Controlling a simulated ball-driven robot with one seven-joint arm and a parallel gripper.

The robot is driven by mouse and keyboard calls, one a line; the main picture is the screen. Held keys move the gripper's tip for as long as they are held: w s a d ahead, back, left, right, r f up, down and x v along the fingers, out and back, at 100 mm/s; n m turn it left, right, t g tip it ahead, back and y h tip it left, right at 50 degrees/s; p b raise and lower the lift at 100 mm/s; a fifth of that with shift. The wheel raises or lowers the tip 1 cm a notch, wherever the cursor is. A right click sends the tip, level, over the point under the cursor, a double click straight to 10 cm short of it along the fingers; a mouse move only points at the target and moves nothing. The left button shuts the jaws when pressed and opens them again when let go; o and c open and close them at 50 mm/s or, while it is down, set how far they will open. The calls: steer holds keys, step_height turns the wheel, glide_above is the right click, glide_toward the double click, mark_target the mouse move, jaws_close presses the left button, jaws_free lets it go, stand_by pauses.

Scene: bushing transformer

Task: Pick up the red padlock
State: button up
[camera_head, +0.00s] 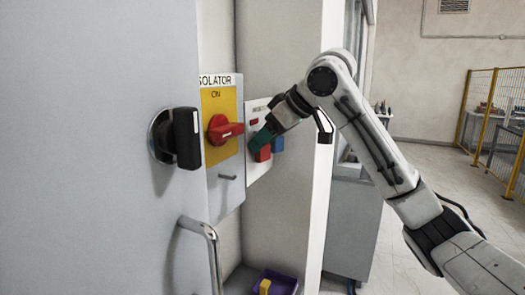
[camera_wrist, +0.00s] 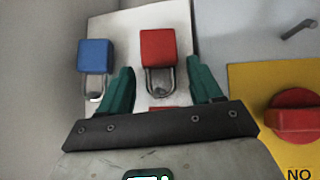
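The red padlock (camera_wrist: 159,50) hangs on a white board (camera_wrist: 113,22) in the wrist view, its body toward the top and its grey shackle below it. My gripper (camera_wrist: 158,82) is open, with one green finger on each side of the padlock's shackle. I cannot tell whether the fingers touch it. In the head view my gripper (camera_head: 262,138) is at the white board (camera_head: 259,110), and the red padlock (camera_head: 263,153) shows just below the fingers, partly hidden by them.
A blue padlock (camera_wrist: 94,56) hangs beside the red one, close to one finger. A yellow isolator panel (camera_head: 220,110) with a red rotary switch (camera_head: 222,130) is to the left, as is a black door handle (camera_head: 186,137). A purple bin (camera_head: 281,282) is below.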

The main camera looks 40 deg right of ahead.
steer(key=c, duration=0.9)
steer(key=shift+r, duration=0.1)
steer(key=shift+c, duration=0.2)
steer(key=shift+r+p, duration=0.75)
steer(key=shift+p, duration=0.1)
steer(key=s+d+p, duration=0.1)
steer(key=s, duration=0.9)
steer(key=s+d+p, duration=0.2)
steer(key=s, duration=0.9)
steer(key=s+d+p, duration=0.1)
steer(key=s+d, duration=0.1)
steer(key=s, duration=0.8)
steer(key=shift+s+d, duration=0.15)
steer(key=shift+s, duration=0.05)
steer(key=shift+c, duration=0.7)
steer(key=shift+s+r, duration=0.1)
steer(key=shift+r, duration=0.35)
steer(key=shift+r, duration=0.1)
steer(key=shift+s+d, duration=0.1)
steer(key=s+d, duration=0.2)
steer(key=s, duration=0.4)
steer(key=shift+s+d, duration=0.15)
steer(key=shift+s, duration=0.05)
